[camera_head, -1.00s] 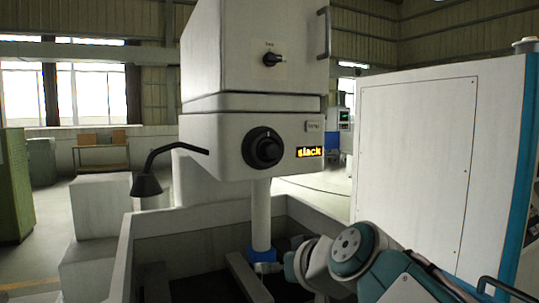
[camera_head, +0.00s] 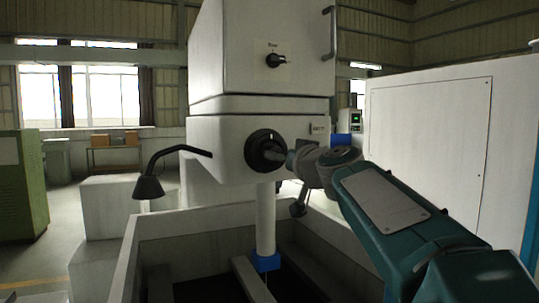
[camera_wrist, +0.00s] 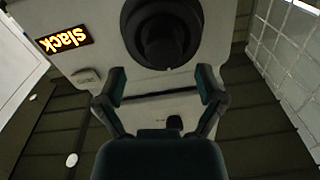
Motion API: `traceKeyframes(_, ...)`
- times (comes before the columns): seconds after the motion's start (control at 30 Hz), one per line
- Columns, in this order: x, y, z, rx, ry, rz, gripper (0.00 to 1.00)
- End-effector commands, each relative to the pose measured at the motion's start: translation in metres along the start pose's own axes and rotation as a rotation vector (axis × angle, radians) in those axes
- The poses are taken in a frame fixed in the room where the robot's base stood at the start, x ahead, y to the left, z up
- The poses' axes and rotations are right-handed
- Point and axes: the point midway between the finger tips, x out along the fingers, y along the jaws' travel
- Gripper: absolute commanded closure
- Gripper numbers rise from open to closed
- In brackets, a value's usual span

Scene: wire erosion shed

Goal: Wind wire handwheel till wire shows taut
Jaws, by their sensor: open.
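The wire handwheel (camera_head: 262,147) is a black round knob on the front of the pale machine head. It also shows at the top of the wrist view (camera_wrist: 166,30), upside down. My gripper (camera_wrist: 161,84) is open, its two dark green fingers apart with nothing between them. The fingertips lie just off the handwheel's rim in the wrist view; I cannot tell whether they touch. In the head view my gripper comes in at the knob's right side. The lit display (camera_wrist: 64,41) reads "slack" in the wrist view; my arm hides it in the head view.
A smaller black switch (camera_head: 276,60) and a bar handle (camera_head: 333,32) are on the upper housing. A black lamp (camera_head: 149,187) hangs on a bent arm at the left. The open tank (camera_head: 128,240) lies below. A white cabinet (camera_head: 430,150) stands at the right.

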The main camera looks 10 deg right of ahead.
Motion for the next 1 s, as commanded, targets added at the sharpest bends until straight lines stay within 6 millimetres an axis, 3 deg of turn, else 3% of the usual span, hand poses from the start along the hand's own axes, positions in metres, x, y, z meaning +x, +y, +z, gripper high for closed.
traceKeyframes(0.1, 0.021, -0.001, 0.001, 0.000, -0.001, -0.001, 0.12)
traceKeyframes(0.3, 0.043, -0.001, 0.000, 0.000, -0.001, -0.001, 0.12)
traceKeyframes(0.67, 0.049, -0.001, 0.000, 0.000, -0.001, 0.000, 0.12)
traceKeyframes(0.77, 0.048, -0.001, 0.000, 0.000, 0.000, 0.000, 0.52)
traceKeyframes(0.8, 0.048, -0.001, 0.000, 0.000, 0.000, 0.000, 0.70)
traceKeyframes(0.83, 0.048, -0.001, 0.000, 0.000, 0.000, -0.001, 0.79)
traceKeyframes(1.0, 0.049, -0.001, 0.000, 0.000, 0.001, -0.001, 0.89)
